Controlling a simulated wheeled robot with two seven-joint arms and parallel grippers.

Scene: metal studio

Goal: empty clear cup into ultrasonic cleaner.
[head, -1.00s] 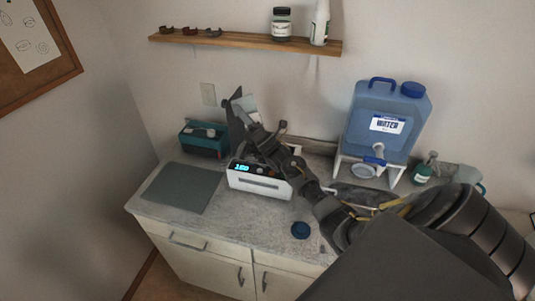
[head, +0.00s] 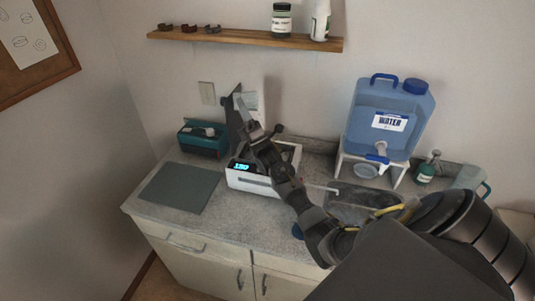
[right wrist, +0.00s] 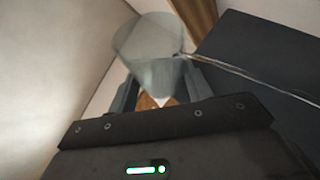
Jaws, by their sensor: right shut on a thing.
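The ultrasonic cleaner (head: 250,183) is a white box with a lit blue display on the counter. In the head view the cup is hard to make out. My left gripper is not in view.
A blue water container (head: 389,120) stands on a white stand at the back right. A green bottle (head: 428,168) is beside it. A teal box (head: 203,138) and grey mat (head: 180,188) lie left of the cleaner.

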